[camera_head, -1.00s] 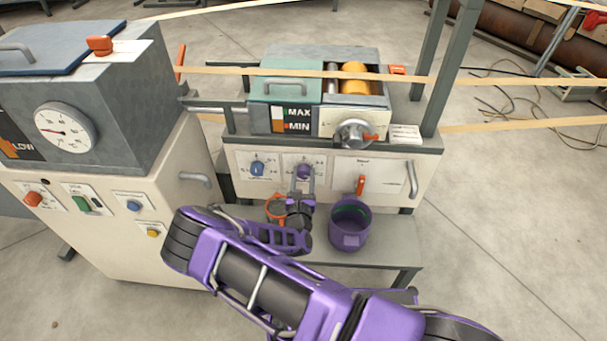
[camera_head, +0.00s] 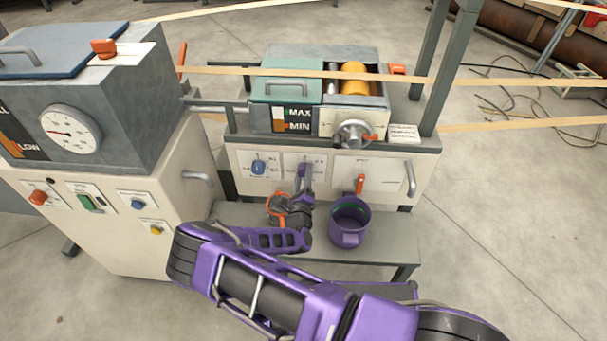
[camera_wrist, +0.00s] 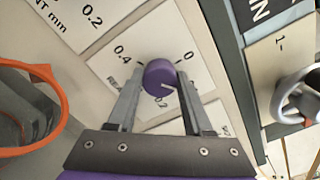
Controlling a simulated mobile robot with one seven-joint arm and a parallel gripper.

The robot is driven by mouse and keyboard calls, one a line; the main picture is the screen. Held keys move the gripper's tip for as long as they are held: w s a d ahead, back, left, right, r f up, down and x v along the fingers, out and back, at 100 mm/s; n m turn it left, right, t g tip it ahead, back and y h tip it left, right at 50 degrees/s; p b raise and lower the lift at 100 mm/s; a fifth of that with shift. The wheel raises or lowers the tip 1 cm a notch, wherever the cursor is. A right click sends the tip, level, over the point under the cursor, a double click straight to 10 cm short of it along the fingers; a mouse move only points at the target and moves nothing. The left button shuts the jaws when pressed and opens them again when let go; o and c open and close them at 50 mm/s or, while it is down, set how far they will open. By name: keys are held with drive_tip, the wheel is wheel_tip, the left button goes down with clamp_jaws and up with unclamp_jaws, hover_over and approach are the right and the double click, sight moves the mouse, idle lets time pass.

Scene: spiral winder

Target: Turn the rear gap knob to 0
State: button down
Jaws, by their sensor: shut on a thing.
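The rear gap knob is a purple round knob on a white dial plate, seen in the wrist view (camera_wrist: 159,76). Its plate reads 0.4, 0 and 0.2, and the 0 is at the knob's upper right in that view. A pale line on the knob's face points to the lower right, between 0 and 0.2. My gripper (camera_wrist: 160,88) is shut on the knob, one grey finger on each side. In the head view my gripper (camera_head: 304,180) reaches the panel from below and largely hides the knob.
A blue knob (camera_head: 258,167) is left of the purple one, and an orange-red lever (camera_head: 360,184) is right of it. A purple bucket (camera_head: 349,222) and an orange-rimmed container (camera_head: 277,207) stand on the shelf below. A grey handwheel (camera_head: 354,134) is above right.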

drive_tip(key=n, duration=0.5)
drive_tip(key=shift+f+n, duration=0.15)
drive_tip(key=shift+n, duration=0.25)
drive_tip(key=n, duration=0.4)
drive_tip(key=shift+n+b, duration=0.3)
drive_tip(key=shift+b, duration=0.05)
drive_tip(key=shift+c, duration=1.5)
unclamp_jaws()
drive_tip(key=shift+s, duration=0.1)
drive_tip(key=s+p, duration=0.1)
drive_tip(key=s, duration=1.6)
drive_tip(key=shift+s+a, duration=0.15)
drive_tip(key=shift+a, duration=0.15)
